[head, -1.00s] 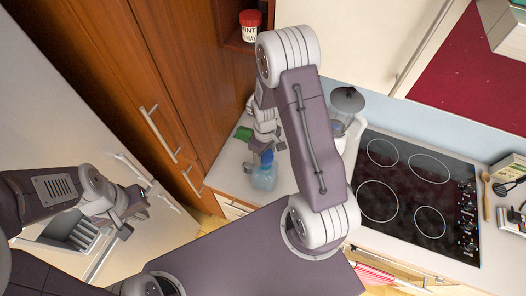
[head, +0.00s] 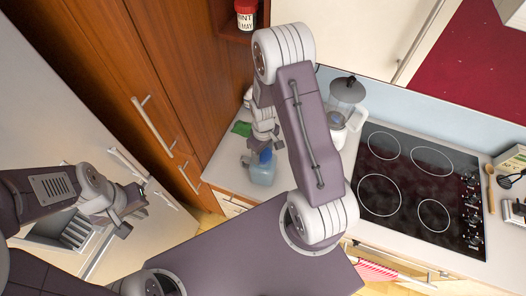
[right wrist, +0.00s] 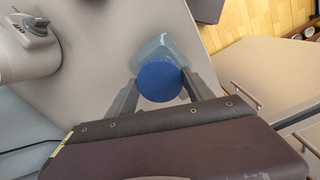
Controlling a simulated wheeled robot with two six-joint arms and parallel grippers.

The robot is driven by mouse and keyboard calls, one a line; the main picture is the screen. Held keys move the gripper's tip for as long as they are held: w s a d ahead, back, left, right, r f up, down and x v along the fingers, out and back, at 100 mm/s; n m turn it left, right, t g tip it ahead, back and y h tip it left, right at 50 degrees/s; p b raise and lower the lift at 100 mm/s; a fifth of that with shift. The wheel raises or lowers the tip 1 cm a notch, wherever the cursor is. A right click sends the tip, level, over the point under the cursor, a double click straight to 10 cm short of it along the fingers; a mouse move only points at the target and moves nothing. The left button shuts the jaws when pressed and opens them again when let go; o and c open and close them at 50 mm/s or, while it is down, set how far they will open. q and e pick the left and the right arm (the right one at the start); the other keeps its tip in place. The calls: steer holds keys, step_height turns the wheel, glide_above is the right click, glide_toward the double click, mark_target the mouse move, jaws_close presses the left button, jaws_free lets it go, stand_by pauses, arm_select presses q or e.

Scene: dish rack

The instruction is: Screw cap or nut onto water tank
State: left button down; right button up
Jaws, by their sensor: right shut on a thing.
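A translucent light-blue water tank (head: 262,175) stands on the counter below my right arm. A round blue cap (right wrist: 160,82) is at its top, and the tank (right wrist: 158,48) shows behind the cap in the right wrist view. My right gripper (right wrist: 163,90) is shut on the blue cap, with one finger on each side of it. The contact between cap and tank neck is hidden, so I cannot tell how tightly it sits. My left gripper (head: 135,212) is open and empty at the left, well away from the tank.
A green item (head: 241,128) lies on the counter behind the tank. A blender-like jug (head: 346,95) and a black cooktop (head: 420,185) stand to the right. Wooden cabinet doors (head: 150,80) rise at the left. Bare counter (head: 225,165) shows left of the tank.

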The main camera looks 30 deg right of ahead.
steer(key=shift+s+r, duration=0.15)
steer(key=shift+s, duration=0.8)
steer(key=shift+w+f, duration=0.2)
steer(key=shift+w, duration=0.35)
arm_select(q)
steer(key=shift+s+f, duration=0.1)
steer(key=shift+s, duration=0.15)
arm_select(e)
steer(key=shift+f, duration=0.1)
arm_select(q)
steer(key=shift+w+f+b, duration=0.1)
steer(key=shift+w+b, duration=0.1)
steer(key=shift+b, duration=0.1)
arm_select(e)
steer(key=shift+w+f, duration=0.1)
steer(key=shift+w, duration=0.05)
arm_select(q)
steer(key=shift+s+f+b, duration=0.15)
steer(key=shift+f+b, duration=0.1)
steer(key=shift+b, duration=0.05)
arm_select(e)
steer(key=shift+f, duration=0.3)
arm_select(q)
steer(key=shift+r, duration=0.1)
arm_select(e)
steer(key=shift+r, duration=0.1)
